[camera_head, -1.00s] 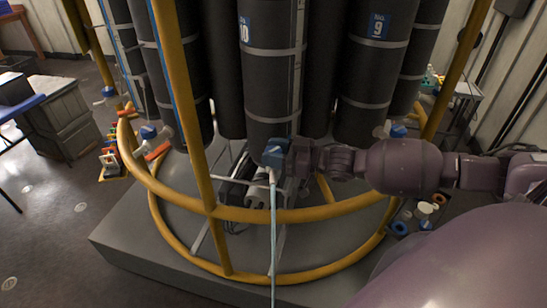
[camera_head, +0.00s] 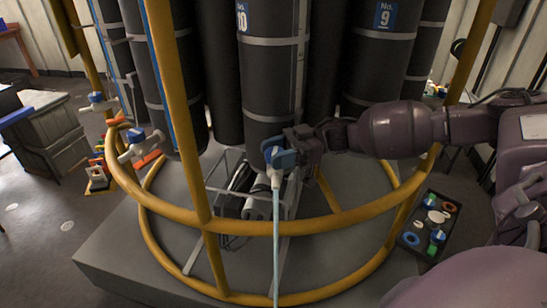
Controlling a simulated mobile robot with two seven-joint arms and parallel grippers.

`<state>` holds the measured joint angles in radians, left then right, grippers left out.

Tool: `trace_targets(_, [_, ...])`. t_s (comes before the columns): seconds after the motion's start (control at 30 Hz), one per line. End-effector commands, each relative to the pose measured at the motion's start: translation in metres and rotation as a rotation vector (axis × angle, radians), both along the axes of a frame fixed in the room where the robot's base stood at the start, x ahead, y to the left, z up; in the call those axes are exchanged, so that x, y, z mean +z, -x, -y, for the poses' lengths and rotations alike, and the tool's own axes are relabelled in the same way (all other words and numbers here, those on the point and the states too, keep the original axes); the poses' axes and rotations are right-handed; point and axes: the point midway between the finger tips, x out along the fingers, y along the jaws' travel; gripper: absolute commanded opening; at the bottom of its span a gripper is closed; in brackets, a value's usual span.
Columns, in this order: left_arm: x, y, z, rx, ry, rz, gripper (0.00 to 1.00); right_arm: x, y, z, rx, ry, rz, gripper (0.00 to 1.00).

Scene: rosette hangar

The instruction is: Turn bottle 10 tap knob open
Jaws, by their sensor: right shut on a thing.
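Bottle 10 (camera_head: 268,75) is a dark grey upright cylinder with a blue label reading 10 near the top middle. At its lower end is a tap with a blue knob (camera_head: 284,158). A white spout and a pale hose (camera_head: 276,225) hang straight down from the tap. My right gripper (camera_head: 290,150) comes in from the right and is shut on the blue knob; its fingers hide part of the knob and tap. How far the knob is turned cannot be told. My left gripper is not in view.
A yellow tubular frame (camera_head: 205,215) rings the bottles, with uprights left and right. Bottle 9 (camera_head: 377,60) stands to the right. Other blue-knobbed taps (camera_head: 138,136) show at left. A dark tray (camera_head: 428,222) with caps and rings lies at lower right. Grey crates (camera_head: 48,130) stand far left.

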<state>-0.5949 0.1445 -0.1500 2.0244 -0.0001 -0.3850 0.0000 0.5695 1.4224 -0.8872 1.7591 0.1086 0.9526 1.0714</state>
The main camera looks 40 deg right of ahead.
Motion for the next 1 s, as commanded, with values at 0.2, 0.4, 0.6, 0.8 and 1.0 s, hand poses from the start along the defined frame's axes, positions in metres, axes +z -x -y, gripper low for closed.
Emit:
trace_targets(0.2, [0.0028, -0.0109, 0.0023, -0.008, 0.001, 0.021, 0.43, -0.0008, -0.0003, -0.0004, 0.056, -0.003, -0.003, 0.22])
trace_targets(0.4, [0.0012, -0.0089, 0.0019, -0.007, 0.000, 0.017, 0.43, 0.0004, -0.0001, -0.0005, 0.071, -0.002, -0.001, 0.22])
trace_targets(0.6, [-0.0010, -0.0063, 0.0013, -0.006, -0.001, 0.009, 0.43, 0.0009, 0.0000, -0.0006, 0.071, -0.003, 0.000, 0.22])
trace_targets(0.8, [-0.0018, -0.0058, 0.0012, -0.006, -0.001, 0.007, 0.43, 0.0009, 0.0000, -0.0006, 0.071, -0.003, 0.001, 0.61])
trace_targets(1.0, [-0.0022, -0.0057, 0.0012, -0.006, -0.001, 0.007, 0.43, 0.0006, -0.0001, -0.0005, 0.071, -0.002, 0.000, 0.71])
